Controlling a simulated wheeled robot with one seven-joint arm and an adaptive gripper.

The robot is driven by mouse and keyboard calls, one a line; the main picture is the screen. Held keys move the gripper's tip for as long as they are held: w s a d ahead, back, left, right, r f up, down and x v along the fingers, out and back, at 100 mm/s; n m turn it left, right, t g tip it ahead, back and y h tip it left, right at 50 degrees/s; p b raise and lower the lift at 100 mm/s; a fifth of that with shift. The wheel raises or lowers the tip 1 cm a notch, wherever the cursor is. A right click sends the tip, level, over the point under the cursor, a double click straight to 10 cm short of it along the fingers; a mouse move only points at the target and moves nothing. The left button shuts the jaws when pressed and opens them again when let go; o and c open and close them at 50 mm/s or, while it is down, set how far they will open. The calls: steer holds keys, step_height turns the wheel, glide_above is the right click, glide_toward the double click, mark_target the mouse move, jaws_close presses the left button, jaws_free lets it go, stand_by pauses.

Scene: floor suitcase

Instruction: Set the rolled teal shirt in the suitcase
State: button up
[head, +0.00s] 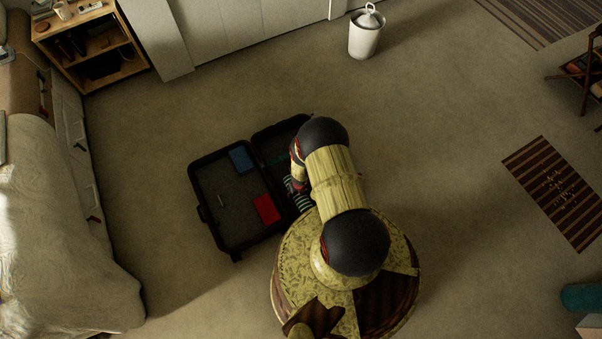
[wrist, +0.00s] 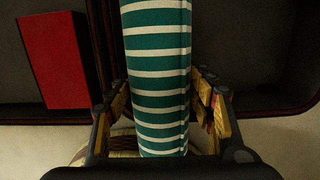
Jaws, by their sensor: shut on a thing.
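The rolled teal shirt (wrist: 158,66), with white stripes, stands out between the two fingers of my gripper (wrist: 160,98) in the wrist view. The fingers are closed against its sides. In the head view a striped end of the shirt (head: 303,202) shows beside my arm, while the rest is hidden. The black suitcase (head: 196,180) lies open on the floor. My gripper (head: 297,187) is over its right half, near the front edge. I cannot tell whether the shirt touches the suitcase.
The left half holds a red box (head: 266,209), a blue item (head: 241,160) and a small grey item (head: 222,200). The red box also shows in the wrist view (wrist: 57,60). A bed (head: 60,230) stands left, a white bin (head: 366,35) behind.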

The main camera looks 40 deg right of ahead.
steer(key=w+d+f+b, duration=0.2)
steer(key=d+f+b, duration=0.1)
steer(key=w+d+f+b, duration=0.3)
steer(key=b, duration=0.1)
steer(key=w+d+f+b, duration=0.2)
steer(key=d+f+b, duration=0.1)
steer(key=b, duration=0.1)
steer(key=shift+w+d, duration=0.15)
steer(key=shift+d, duration=0.15)
step_height(320, 180, down, 4)
steer(key=shift+d+r+b, duration=0.15)
steer(key=shift+r+b, duration=0.1)
steer(key=shift+b, duration=0.85)
steer(key=shift+r, duration=0.1)
steer(key=o, duration=1.3)
steer(key=shift+c, duration=0.2)
